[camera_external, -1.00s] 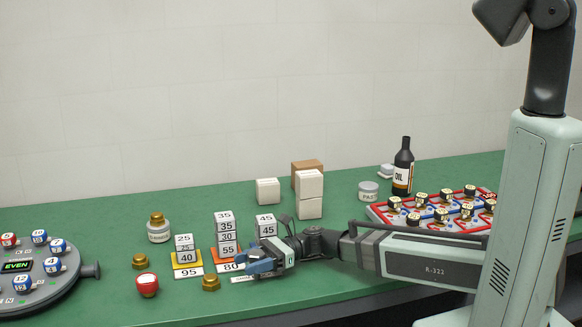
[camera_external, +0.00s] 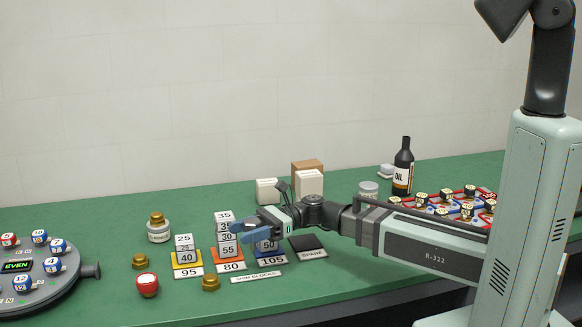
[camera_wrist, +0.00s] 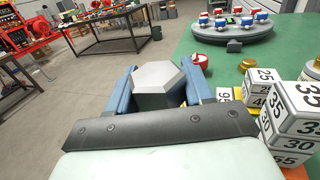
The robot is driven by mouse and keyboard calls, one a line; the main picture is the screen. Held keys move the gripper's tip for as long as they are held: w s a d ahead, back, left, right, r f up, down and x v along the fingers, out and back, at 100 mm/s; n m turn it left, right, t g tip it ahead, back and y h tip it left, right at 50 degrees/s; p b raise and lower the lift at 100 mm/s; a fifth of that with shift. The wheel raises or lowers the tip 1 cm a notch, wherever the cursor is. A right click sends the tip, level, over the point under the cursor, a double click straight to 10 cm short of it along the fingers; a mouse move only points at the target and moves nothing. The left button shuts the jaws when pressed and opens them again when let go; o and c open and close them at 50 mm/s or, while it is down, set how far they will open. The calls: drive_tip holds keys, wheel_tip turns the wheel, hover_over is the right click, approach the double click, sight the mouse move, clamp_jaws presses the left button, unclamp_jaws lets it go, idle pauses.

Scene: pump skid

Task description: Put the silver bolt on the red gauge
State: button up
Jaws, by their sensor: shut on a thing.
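The silver bolt (camera_wrist: 160,76) shows in the wrist view as a grey hexagonal piece between the two blue fingers of my gripper (camera_wrist: 158,84), which is shut on it. The red gauge (camera_external: 147,284), a small round red and white piece, stands upright on the green table at the front left, left of and below my gripper. It also shows in the wrist view (camera_wrist: 201,61), just beyond the right finger, with nothing on top.
Numbered block stacks on a yellow plate (camera_external: 187,272), an orange plate (camera_external: 231,265) and a blue plate (camera_external: 272,260) stand under or beside my gripper. Brass nuts (camera_external: 139,262) (camera_external: 211,283) flank the gauge. A grey round dial station (camera_external: 50,284) is at far left.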

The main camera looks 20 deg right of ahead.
drive_tip(key=s+a+r+n+g+h, duration=0.15)
drive_tip(key=s+a, duration=0.25)
drive_tip(key=a, duration=0.4)
drive_tip(key=s+a+r+n+g, duration=0.1)
drive_tip(key=s+a+r+g, duration=0.1)
drive_tip(key=s+a, duration=0.45)
drive_tip(key=m+t+y, duration=0.2)
drive_tip(key=m+t, duration=0.2)
drive_tip(key=t, duration=0.2)
hover_over(139, 280)
drive_tip(key=shift+f, duration=4.1)
drive_tip(key=shift+f, duration=0.15)
drive_tip(key=o, duration=1.1)
